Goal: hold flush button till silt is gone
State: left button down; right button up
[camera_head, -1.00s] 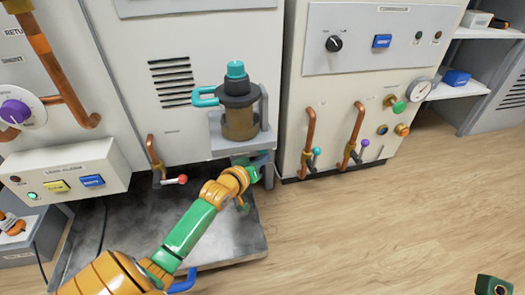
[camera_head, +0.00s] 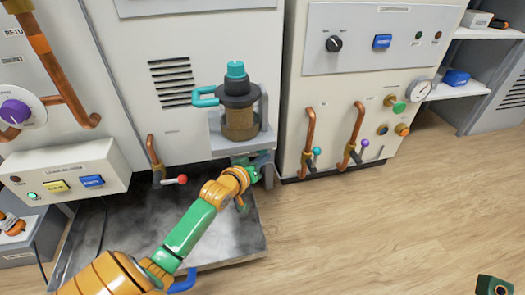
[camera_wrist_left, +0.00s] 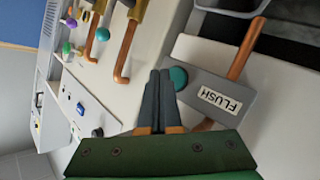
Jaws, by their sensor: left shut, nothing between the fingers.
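A clear bowl of brown, cloudy liquid (camera_head: 240,123) with a dark collar and teal cap sits on a grey bracket on the middle cabinet. My left gripper (camera_wrist_left: 160,75) is shut and empty. In the left wrist view its fingertips are right beside the round teal flush button (camera_wrist_left: 179,77), which sits on a grey plate labelled FLUSH (camera_wrist_left: 218,98). I cannot tell whether they touch or whether the button is pressed in. In the head view my left gripper (camera_head: 247,168) is under the bracket, partly hidden, and the button cannot be made out.
A red-tipped valve lever (camera_head: 181,179) is left of my left wrist. A grey metal tray (camera_head: 225,245) lies below my arm. The right cabinet (camera_head: 375,40) has copper pipes and coloured knobs.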

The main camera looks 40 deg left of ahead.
dwell(0.3)
pick_arm(q)
jog(key=shift+w+a, duration=0.3)
jog(key=shift+w+a, duration=0.35)
jog(key=shift+a, duration=0.1)
dwell(1.9)
jog(key=shift+r, duration=0.1)
dwell(2.5)
jog(key=shift+s+d+p, duration=0.65)
jog(key=shift+d+p, duration=0.1)
jog(key=shift+p, duration=0.3)
